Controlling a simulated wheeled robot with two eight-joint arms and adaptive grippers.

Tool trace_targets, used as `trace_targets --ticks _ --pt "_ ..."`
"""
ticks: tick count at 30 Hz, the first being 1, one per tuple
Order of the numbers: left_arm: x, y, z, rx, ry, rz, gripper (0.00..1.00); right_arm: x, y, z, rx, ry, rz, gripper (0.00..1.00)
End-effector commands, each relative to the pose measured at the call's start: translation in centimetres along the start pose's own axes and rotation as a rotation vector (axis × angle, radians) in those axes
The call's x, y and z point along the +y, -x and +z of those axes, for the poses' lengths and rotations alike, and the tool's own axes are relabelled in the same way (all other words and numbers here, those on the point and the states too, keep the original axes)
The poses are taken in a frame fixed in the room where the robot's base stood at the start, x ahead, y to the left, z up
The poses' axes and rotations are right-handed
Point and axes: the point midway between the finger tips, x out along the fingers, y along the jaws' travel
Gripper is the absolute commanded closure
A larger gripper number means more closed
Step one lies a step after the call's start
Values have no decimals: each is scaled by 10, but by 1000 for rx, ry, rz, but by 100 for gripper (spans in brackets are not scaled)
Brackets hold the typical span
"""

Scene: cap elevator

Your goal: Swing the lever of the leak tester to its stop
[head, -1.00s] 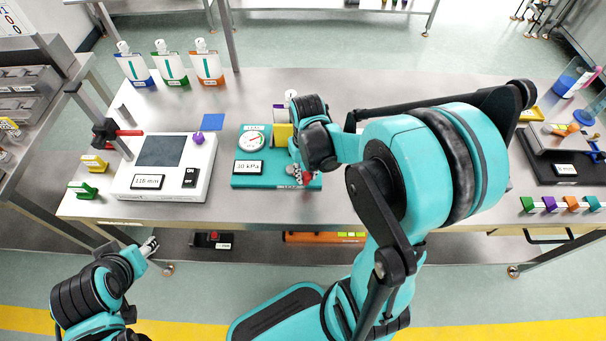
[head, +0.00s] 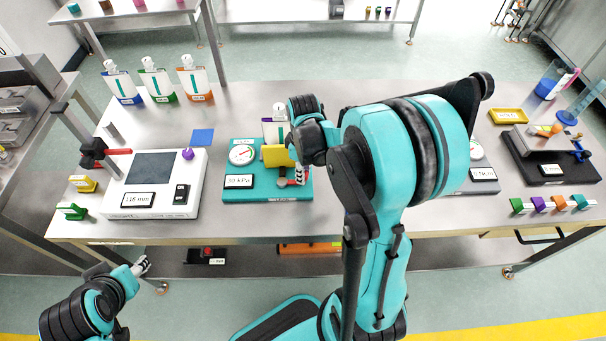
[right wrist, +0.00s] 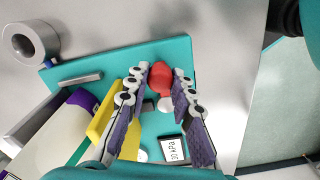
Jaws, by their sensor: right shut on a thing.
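The leak tester is a teal base (head: 229,198) with a round gauge (head: 242,154), a 30 kPa label (head: 238,181) and a yellow block (head: 277,155). A white pouch with purple (head: 270,131) stands behind the block. My right gripper (head: 299,178) is over the tester's right side. In the right wrist view its fingers (right wrist: 171,82) are shut on the lever's red knob (right wrist: 159,76); the yellow block (right wrist: 103,117) is to their left. The lever's arm is mostly hidden. My left gripper (head: 142,265) hangs low in front of the table, its fingers too small to read.
A white device with a dark plate (head: 152,166) and purple knob stands left of the tester. Three pouches (head: 160,84) stand behind it. A blue square (head: 203,136) lies between them. A grey ring (right wrist: 30,42) is near the tester. Small coloured clips (head: 541,206) line the right front.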

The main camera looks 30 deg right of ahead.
Motion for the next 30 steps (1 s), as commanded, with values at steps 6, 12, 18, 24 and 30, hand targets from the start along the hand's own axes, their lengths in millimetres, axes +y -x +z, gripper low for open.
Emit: trace_targets --ticks 6,12,18,24,30 --pt "0 0 0 0 0 0 53 2 0 -1 0 37 0 100" --pt "0 0 0 0 0 0 53 3 0 -1 0 45 0 100" --pt "0 0 0 0 0 0 53 3 0 -1 0 44 1 100" --pt "0 0 0 0 0 0 53 3 0 -1 0 43 1 55" --pt "0 0 0 0 0 0 53 3 1 -1 0 42 0 55"
